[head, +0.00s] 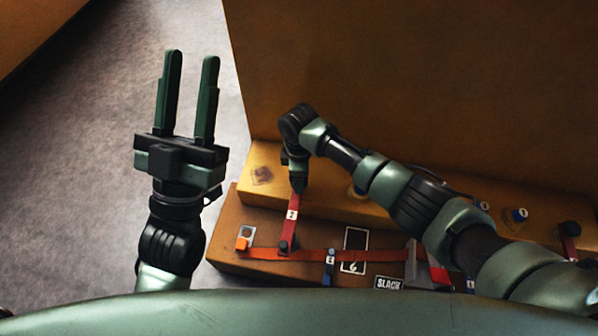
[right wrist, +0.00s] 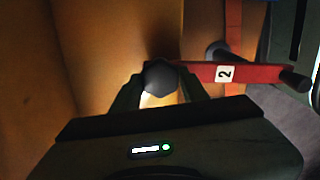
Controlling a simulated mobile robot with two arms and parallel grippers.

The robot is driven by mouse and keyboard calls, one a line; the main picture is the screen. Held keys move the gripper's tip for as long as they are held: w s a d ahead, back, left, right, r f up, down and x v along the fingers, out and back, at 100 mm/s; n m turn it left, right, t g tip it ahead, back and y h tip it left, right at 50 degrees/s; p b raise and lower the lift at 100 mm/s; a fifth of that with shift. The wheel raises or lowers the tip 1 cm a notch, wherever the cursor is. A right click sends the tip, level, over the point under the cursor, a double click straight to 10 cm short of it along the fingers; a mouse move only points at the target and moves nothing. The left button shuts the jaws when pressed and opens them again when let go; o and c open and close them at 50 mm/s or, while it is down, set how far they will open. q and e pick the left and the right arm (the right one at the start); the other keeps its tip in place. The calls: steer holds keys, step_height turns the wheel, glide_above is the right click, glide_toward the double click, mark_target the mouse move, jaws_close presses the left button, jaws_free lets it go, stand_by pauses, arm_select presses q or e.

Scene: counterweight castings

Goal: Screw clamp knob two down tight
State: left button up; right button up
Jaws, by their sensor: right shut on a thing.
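Clamp knob two (right wrist: 161,78) is a dark, faceted knob at the end of a red clamp arm (right wrist: 245,73) marked "2". My right gripper (right wrist: 160,88) is shut on the knob, with one finger on each side of it. In the head view the red arm (head: 291,215) runs from under my right gripper (head: 298,183) down to a dark pivot by an orange-red strap (head: 310,255). The knob is hidden there by the gripper, and its underside does not show. My left gripper (head: 191,60) is open and empty, off to the left over the grey floor.
A tall brown wall (head: 420,70) stands behind.

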steer(key=shift+r+m+p, duration=0.15)
steer(key=shift+m+p, duration=0.65)
steer(key=shift+m, duration=0.1)
arm_select(q)
steer(key=w+f+g+y+p, duration=0.25)
steer(key=w+f+g, duration=0.25)
steer(key=f+g, duration=0.65)
arm_select(e)
steer(key=shift+m+b, duration=0.4)
steer(key=shift+m, duration=0.5)
steer(key=m+p, duration=0.1)
steer(key=m, duration=0.1)
steer(key=shift+m+p, duration=0.3)
steer(key=m+p, duration=0.1)
steer(key=m, duration=0.2)
steer(key=shift+m, duration=0.4)
arm_select(q)
steer(key=s+a+f+g+y, duration=0.1)
steer(key=s+a+f+g, duration=0.1)
steer(key=s+f, duration=0.3)
steer(key=s+a+f+g+y, duration=0.2)
steer(key=s+f+g, duration=0.3)
steer(key=f, duration=0.6)
steer(key=shift+s+a+f+n+p, duration=0.3)
steer(key=shift+a+f+n+p, duration=0.1)
steer(key=shift+a, duration=0.3)
arm_select(e)
steer(key=shift+m, duration=0.5)
arm_select(q)
steer(key=shift+g+y, duration=0.25)
